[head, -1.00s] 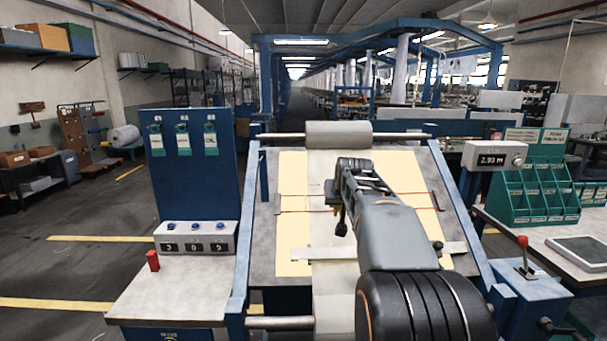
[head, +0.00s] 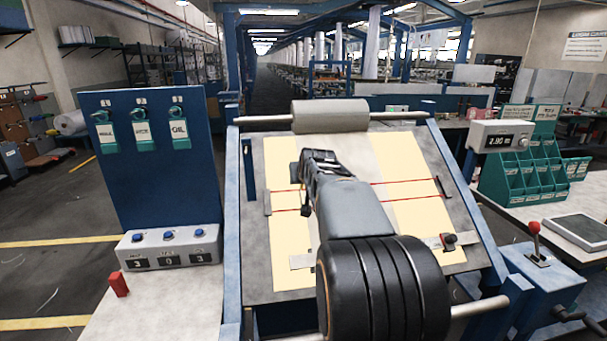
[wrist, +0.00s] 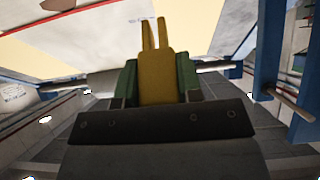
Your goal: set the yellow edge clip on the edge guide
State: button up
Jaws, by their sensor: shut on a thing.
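My gripper (wrist: 157,90) is shut on the yellow edge clip in the wrist view. The clip (wrist: 157,70) stands between the green fingers, its two prongs pointing up in the picture, away from the palm. In the head view my gripper (head: 305,196) is over the left half of the sloping board, and my own arm hides the clip there. A pale metal bar (head: 303,261) crosses the lower board, with a dark and red knob piece (head: 448,241) at its right; I cannot tell for certain whether this is the edge guide.
The sloping board (head: 254,235) carries cream sheets (head: 410,168) and red lines (head: 395,184), with a grey roller (head: 330,116) at its top. A blue panel (head: 151,185) and counter box (head: 170,246) stand left. A red-knobbed lever (head: 535,240) and teal bins (head: 525,175) stand right.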

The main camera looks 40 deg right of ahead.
jog(key=w+f, duration=0.1)
jog(key=f, duration=0.1)
jog(key=w+d+f+b, duration=0.1)
jog(key=f, duration=0.1)
jog(key=shift+w+d, duration=0.1)
jog(key=shift+w, duration=0.2)
jog(key=shift+s+f+b, duration=0.1)
jog(key=shift+f+b, duration=0.1)
jog(key=shift+b, duration=0.1)
dwell(0.6)
jog(key=shift+f, duration=0.1)
jog(key=shift+w+d+f+b, duration=0.15)
jog(key=shift+w+f+b, duration=0.25)
jog(key=shift+f, duration=0.2)
jog(key=shift+w+d+f, duration=0.1)
jog(key=shift+w+f, duration=0.1)
jog(key=shift+f, duration=0.05)
dwell(0.6)
jog(key=shift+w+d+f+b, duration=0.2)
jog(key=shift+w+f+b, duration=0.25)
jog(key=shift+f+b, duration=0.25)
jog(key=o, duration=1.1)
